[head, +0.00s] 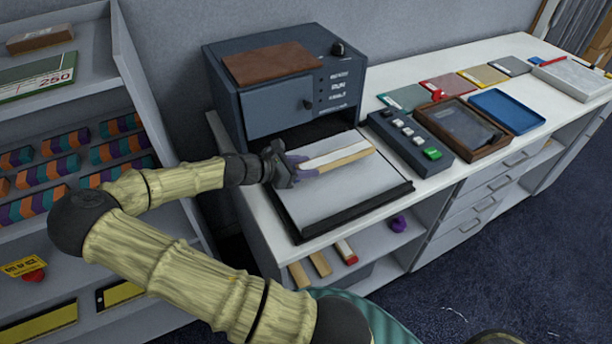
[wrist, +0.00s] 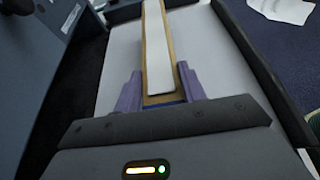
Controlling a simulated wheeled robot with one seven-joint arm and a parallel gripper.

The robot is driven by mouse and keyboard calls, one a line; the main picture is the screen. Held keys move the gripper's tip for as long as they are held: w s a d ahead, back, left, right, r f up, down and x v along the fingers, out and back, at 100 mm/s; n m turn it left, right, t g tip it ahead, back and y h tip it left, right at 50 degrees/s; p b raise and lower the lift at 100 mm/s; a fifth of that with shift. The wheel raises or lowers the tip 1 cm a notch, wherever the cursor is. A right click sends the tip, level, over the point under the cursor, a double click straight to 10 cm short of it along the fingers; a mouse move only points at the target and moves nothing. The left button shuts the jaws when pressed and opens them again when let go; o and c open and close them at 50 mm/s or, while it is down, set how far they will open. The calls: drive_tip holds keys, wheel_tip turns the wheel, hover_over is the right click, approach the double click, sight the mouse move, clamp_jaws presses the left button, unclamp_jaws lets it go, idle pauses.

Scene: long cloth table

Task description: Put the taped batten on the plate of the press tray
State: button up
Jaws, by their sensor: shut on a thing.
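The taped batten (head: 345,158), a tan wooden strip with a long white band on top, lies lengthwise over the press tray. My gripper (head: 294,166) is shut on its near left end, with purple fingers on both sides. In the wrist view the batten (wrist: 157,50) runs straight away between the fingers (wrist: 160,92). The light grey plate (head: 350,190) of the press tray lies below it, framed by a dark rim (head: 350,212). I cannot tell whether the batten touches the plate or hangs just above it. Its gripped end is partly hidden by the fingers.
A blue-grey press box (head: 285,85) stands behind the tray. A button panel (head: 410,140) and a brown wooden tray (head: 460,130) are to the right. Several wooden pieces (head: 320,264) lie on the shelf below. A shelf unit with coloured blocks (head: 120,150) stands at left.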

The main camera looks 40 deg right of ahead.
sight(304, 183)
drive_tip(key=shift+f, duration=1.9)
drive_tip(key=o, duration=1)
drive_tip(key=shift+o, duration=0.2)
drive_tip(key=shift+w+a+r, duration=0.15)
drive_tip(key=shift+a, duration=0.35)
drive_tip(key=v, duration=1.1)
drive_tip(key=shift+r, duration=0.1)
